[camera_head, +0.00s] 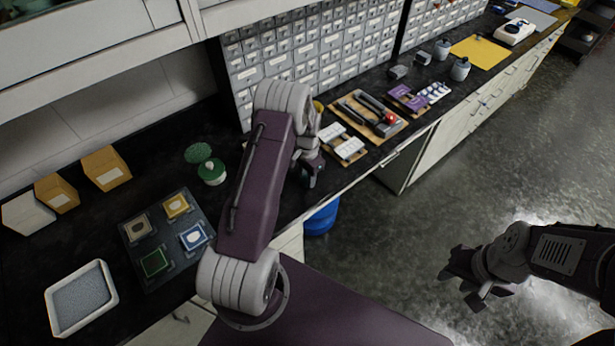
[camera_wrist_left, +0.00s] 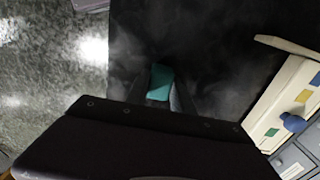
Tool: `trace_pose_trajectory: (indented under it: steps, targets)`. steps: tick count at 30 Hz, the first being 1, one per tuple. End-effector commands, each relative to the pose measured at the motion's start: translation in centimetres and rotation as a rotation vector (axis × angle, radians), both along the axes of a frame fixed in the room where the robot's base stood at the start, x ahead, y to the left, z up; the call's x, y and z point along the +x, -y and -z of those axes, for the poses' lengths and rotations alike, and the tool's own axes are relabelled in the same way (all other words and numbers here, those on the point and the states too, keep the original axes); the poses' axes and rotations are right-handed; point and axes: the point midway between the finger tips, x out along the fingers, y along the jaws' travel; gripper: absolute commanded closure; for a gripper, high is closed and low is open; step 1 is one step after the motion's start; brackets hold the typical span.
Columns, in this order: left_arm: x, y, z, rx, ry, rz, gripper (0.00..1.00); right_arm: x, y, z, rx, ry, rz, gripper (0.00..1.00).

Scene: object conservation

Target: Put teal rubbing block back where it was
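The teal rubbing block (camera_wrist_left: 160,82) shows in the left wrist view between the two fingers of my left gripper (camera_wrist_left: 158,96), which appear closed on its sides. In the head view my left gripper (camera_head: 312,177) hangs near the counter's front edge, just in front of the small white trays; the block is mostly hidden there by the gripper. Dark counter surface lies below the block in the wrist view. My right gripper (camera_head: 467,283) is open and empty, over the floor at the right.
A dark board (camera_head: 128,262) with several coloured square tiles and a white tray (camera_head: 51,310) lie at left. Green round items (camera_head: 211,172), white trays (camera_head: 349,149) and a wooden tool tray (camera_head: 342,108) stand on the counter. Drawer cabinets (camera_head: 310,45) line the back.

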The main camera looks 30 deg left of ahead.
Motion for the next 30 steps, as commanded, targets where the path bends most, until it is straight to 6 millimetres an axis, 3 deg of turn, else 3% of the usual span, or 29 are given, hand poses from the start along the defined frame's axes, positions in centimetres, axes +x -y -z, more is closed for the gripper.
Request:
trace_pose_trajectory:
  steps: [1,2,11,15,27,30]
  targets:
    - [0.0,0.0,0.0,0.000,0.000,0.000,0.58,0.0,0.0,0.0,0.000,0.000,0.000,0.64]
    - [0.0,0.0,0.0,0.000,0.000,0.000,0.50,0.0,0.0,0.0,0.000,0.000,0.000,0.64]
    - [0.0,0.0,-0.1,0.000,0.000,0.000,0.50,0.0,0.0,-0.1,0.000,0.000,0.000,0.64]
    - [0.1,0.0,-1.0,0.001,0.004,0.000,0.50,0.0,0.0,0.0,0.000,0.000,0.000,0.64]
    - [0.1,-0.1,-9.9,0.001,0.006,0.000,0.50,0.0,0.0,1.6,0.000,0.000,0.000,0.64]
    - [0.1,-0.1,-11.4,0.001,0.004,0.000,0.50,0.0,0.0,1.8,0.000,0.000,0.000,0.64]
